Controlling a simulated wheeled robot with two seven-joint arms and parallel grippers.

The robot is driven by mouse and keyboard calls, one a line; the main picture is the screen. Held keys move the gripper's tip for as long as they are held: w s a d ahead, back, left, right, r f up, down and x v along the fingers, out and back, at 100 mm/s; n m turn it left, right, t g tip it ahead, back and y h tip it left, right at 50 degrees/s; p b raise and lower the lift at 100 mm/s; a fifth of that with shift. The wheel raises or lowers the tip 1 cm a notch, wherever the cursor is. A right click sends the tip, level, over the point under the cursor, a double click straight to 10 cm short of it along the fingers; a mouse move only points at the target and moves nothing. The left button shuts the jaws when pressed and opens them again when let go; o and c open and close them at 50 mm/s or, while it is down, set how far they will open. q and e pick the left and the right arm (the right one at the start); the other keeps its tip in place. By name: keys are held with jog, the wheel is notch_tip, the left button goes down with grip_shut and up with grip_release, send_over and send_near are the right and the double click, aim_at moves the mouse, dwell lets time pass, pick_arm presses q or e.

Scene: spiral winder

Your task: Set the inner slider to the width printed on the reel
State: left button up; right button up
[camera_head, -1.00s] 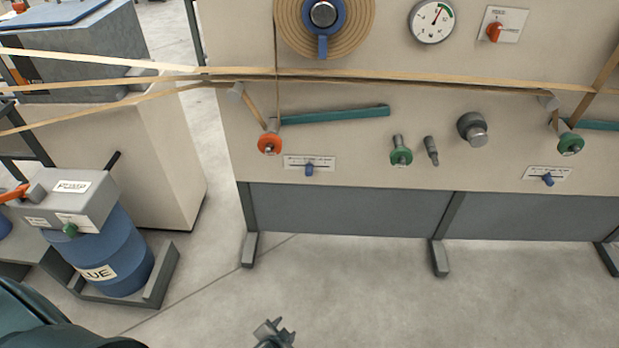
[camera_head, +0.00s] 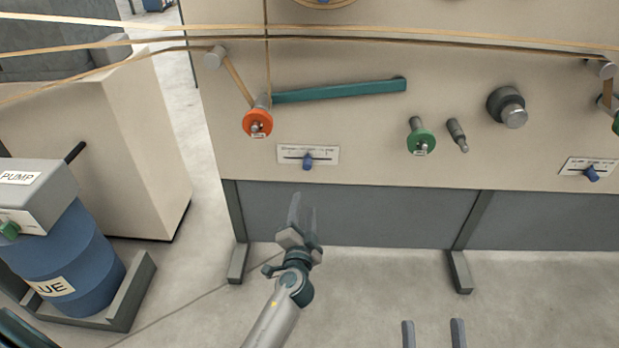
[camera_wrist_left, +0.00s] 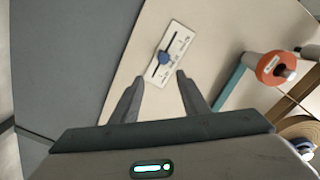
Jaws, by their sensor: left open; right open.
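A white slider plate (camera_head: 325,153) with a blue knob (camera_head: 308,161) is on the beige machine panel. A second slider plate with a blue knob (camera_head: 591,174) is at the right; I cannot tell which is the inner one. An orange reel (camera_head: 257,123) and a green reel (camera_head: 420,141) carry small labels I cannot read. My left gripper (camera_head: 304,208) is open, just below the left plate. In the left wrist view the blue knob (camera_wrist_left: 163,57) lies ahead of the left fingertips (camera_wrist_left: 159,78), apart from them. My right gripper (camera_head: 433,323) is open and empty, low in front.
Tan strips (camera_head: 400,38) run across the panel above the reels. A teal arm (camera_head: 340,90) sticks out beside the orange reel. A dark round knob (camera_head: 506,106) and a grey peg (camera_head: 457,135) stand to the right. A blue drum (camera_head: 75,255) is at the left.

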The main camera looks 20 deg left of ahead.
pick_arm(q)
jog(key=shift+w+r, duration=0.1)
jog(key=shift+r, duration=0.3)
pick_arm(e)
jog(key=shift+s+r, duration=0.15)
jog(key=shift+r, duration=0.35)
pick_arm(q)
jog(key=shift+w+a, duration=0.1)
send_near(308, 168)
jog(key=x, duration=0.4)
jog(key=b+x, duration=0.2)
jog(key=x, duration=0.3)
jog(key=shift+x, duration=0.9)
pick_arm(e)
jog(key=shift+d+r+t, duration=0.45)
jog(key=shift+r+t, duration=0.25)
jog(key=shift+r, duration=0.15)
jog(key=shift+d+r+t, duration=0.4)
jog(key=shift+r+t, duration=0.3)
jog(key=shift+r, duration=0.1)
jog(key=shift+d+r+t, duration=0.45)
jog(key=shift+r+t, duration=0.25)
jog(key=shift+r, duration=0.15)
pick_arm(q)
jog(key=shift+r, duration=0.1)
grip_shut()
pick_arm(e)
jog(key=shift+f, duration=0.25)
